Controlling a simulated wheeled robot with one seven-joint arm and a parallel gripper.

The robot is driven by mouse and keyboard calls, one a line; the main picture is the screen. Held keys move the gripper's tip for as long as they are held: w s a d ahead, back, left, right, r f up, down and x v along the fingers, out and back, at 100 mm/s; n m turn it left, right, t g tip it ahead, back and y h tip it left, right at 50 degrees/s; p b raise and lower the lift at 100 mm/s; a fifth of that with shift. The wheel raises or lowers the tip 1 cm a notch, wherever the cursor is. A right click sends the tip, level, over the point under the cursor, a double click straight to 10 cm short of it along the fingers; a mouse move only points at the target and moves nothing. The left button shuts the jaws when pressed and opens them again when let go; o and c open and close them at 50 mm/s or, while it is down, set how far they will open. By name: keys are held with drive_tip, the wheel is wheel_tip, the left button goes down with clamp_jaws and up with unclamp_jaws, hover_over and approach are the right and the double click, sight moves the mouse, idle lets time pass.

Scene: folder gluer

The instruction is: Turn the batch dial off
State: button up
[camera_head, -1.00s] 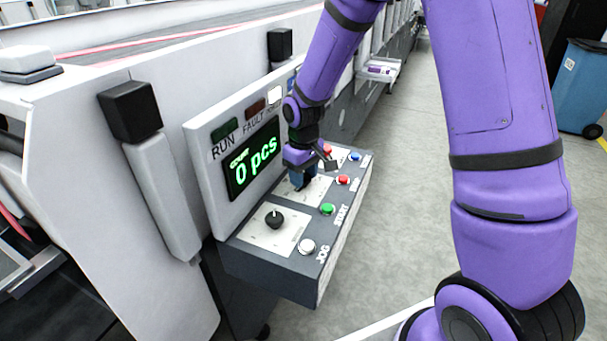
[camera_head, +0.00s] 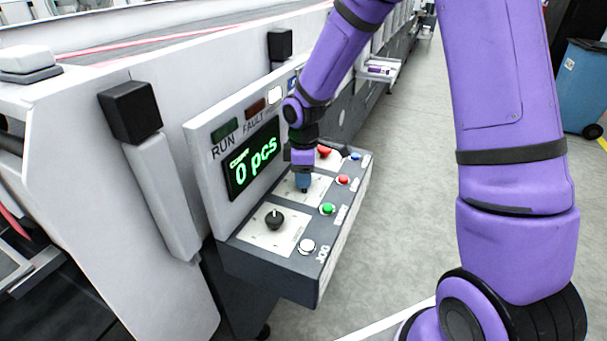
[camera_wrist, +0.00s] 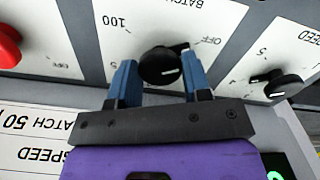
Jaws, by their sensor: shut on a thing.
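The batch dial (camera_wrist: 160,65) is a black round knob on a white plate marked "BATCH", "100" and "OFF" in the wrist view. A dark lobe of the knob points toward the "OFF" mark, and a short white line shows on its face. My gripper (camera_wrist: 160,82) has a blue finger on each side of the dial and is shut on it. In the head view my gripper (camera_head: 304,182) points down at the middle plate of the control panel and hides the dial.
The speed dial (camera_head: 274,219) sits nearer on the panel (camera_head: 262,262). A white jog button (camera_head: 307,246), green button (camera_head: 327,209) and red button (camera_head: 343,179) line the right edge. A red knob (camera_head: 324,152) is beyond my gripper. The display (camera_head: 252,158) reads "0 pcs".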

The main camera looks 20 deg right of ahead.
idle(0.3)
drive_tip(key=o, duration=0.9)
drive_tip(key=shift+r, duration=0.15)
wheel_tip(320, 180, up, 11)
drive_tip(key=shift+f, duration=0.2)
drive_tip(key=s+d+r+m+t+h, duration=0.1)
drive_tip(key=s+d+r+m, duration=0.15)
drive_tip(key=s+r, duration=0.35)
drive_tip(key=s+d+r+m+t, duration=0.2)
drive_tip(key=s+r+m, duration=0.2)
drive_tip(key=s+r, duration=0.25)
drive_tip(key=s+d+r+m, duration=0.1)
drive_tip(key=s+m, duration=0.1)
drive_tip(key=s, duration=0.3)
drive_tip(key=s+r+m+t, duration=0.1)
drive_tip(key=s+r+m, duration=0.1)
drive_tip(key=s, duration=0.3)
drive_tip(key=s+d+r+m+t+y, duration=0.1)
drive_tip(key=s+m, duration=0.2)
drive_tip(key=s, duration=0.2)
drive_tip(key=shift+d+r, duration=0.15)
drive_tip(key=shift+d, duration=0.15)
